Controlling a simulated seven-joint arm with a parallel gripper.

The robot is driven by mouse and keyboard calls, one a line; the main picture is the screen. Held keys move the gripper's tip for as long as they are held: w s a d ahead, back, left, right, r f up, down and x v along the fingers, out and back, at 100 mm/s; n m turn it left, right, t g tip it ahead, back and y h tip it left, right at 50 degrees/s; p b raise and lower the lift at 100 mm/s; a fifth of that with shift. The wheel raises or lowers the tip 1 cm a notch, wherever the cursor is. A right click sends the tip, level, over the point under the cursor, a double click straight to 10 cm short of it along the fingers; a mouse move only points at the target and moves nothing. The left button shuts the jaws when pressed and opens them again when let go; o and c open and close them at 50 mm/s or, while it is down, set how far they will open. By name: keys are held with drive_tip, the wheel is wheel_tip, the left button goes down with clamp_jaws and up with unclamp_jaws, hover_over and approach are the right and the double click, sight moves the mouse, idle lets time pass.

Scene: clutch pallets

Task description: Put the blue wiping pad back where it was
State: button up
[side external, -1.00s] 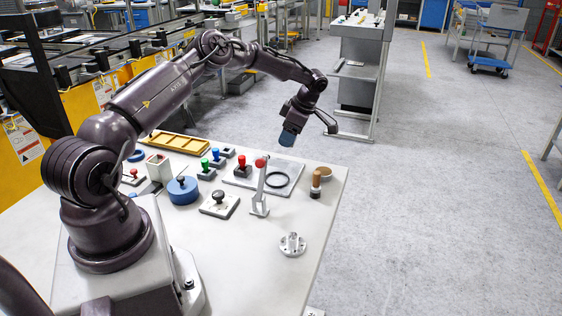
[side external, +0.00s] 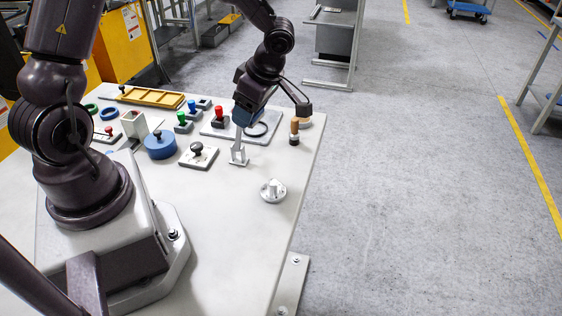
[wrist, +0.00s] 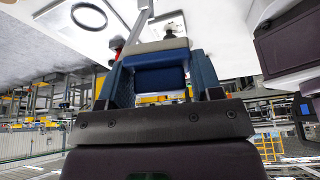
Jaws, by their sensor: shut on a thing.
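My gripper (side external: 246,113) hangs over the far part of the white table, above a grey plate and behind the upright grey lever stand. It is shut on the blue wiping pad, which shows in the wrist view (wrist: 158,79) as a blue block with a pale band, between two blue fingers. In the side view the pad is hard to tell from the fingers. The grey lever stand (side external: 238,157) is upright; its top is hidden by my gripper. The grey plate (side external: 215,131) bears a black ring (side external: 269,131) and a red-knobbed stamp (side external: 220,114).
A wooden-handled tool (side external: 294,131) stands right of the plate. A round metal flange (side external: 272,190) lies nearer. A blue round block with a black knob (side external: 160,145), a black-knobbed plate (side external: 198,155), small stamps and a yellow tray (side external: 151,97) stand left. The table's front is bare.

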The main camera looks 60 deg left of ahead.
drive_tip(key=s+d+f+n, duration=0.1)
drive_tip(key=s+d+f, duration=0.1)
drive_tip(key=s, duration=0.4)
hover_over(276, 161)
drive_tip(key=d, duration=0.1)
drive_tip(key=shift+n+g, duration=0.3)
drive_tip(key=f, duration=0.9)
drive_tip(key=shift+d+f, duration=0.2)
drive_tip(key=shift+f, duration=0.1)
drive_tip(key=shift+w+f, duration=0.2)
drive_tip(key=shift+w+a+f, duration=0.1)
drive_tip(key=shift+w+f, duration=0.05)
drive_tip(key=shift+f, duration=0.75)
drive_tip(key=shift+w+a+f, duration=0.1)
drive_tip(key=shift+f, duration=0.8)
drive_tip(key=shift+f, duration=0.1)
drive_tip(key=o, duration=0.9)
